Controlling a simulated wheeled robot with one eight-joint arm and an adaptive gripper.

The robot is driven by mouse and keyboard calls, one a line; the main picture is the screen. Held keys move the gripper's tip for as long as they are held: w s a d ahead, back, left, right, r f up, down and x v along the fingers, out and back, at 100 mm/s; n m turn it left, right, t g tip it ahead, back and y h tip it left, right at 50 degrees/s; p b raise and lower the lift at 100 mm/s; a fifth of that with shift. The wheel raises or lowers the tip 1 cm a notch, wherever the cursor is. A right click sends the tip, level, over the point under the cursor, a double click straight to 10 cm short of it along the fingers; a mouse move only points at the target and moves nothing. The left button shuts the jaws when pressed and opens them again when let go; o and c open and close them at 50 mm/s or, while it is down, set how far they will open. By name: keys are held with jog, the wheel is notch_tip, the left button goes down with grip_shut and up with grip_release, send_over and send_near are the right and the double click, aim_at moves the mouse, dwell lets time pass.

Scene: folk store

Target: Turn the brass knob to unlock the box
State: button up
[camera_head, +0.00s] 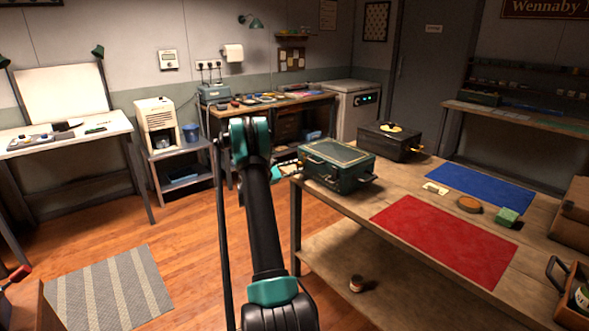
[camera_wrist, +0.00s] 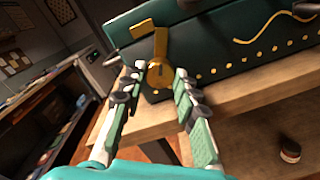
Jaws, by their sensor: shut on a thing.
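The box (camera_head: 338,163) is dark green with a pale-trimmed lid, and it stands shut at the left end of the wooden workbench. In the wrist view the tilted side of the green box (camera_wrist: 225,50) shows brass studs and a curved brass line. The brass knob (camera_wrist: 160,47) sticks out from this side near a brass corner piece. My gripper (camera_wrist: 161,74) has one finger on each side of the knob and is shut on it. The fingertips partly hide the knob's lower end. In the head view the fingers are not clear beside the box.
The workbench (camera_head: 345,215) also bears a black case (camera_head: 390,142), a red mat (camera_head: 445,238), a blue mat (camera_head: 480,187), a green block (camera_head: 507,217) and a round brown item (camera_head: 469,204). A small jar (camera_head: 356,284) stands on the lower shelf. Open floor lies to the left.

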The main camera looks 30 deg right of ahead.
jog(key=m, duration=1.2)
jog(key=shift+m, duration=0.4)
jog(key=shift+t, duration=0.3)
jog(key=o, duration=1.2)
jog(key=shift+c, duration=0.2)
jog(key=s+a, duration=0.1)
jog(key=a, duration=1.1)
jog(key=shift+r, duration=0.15)
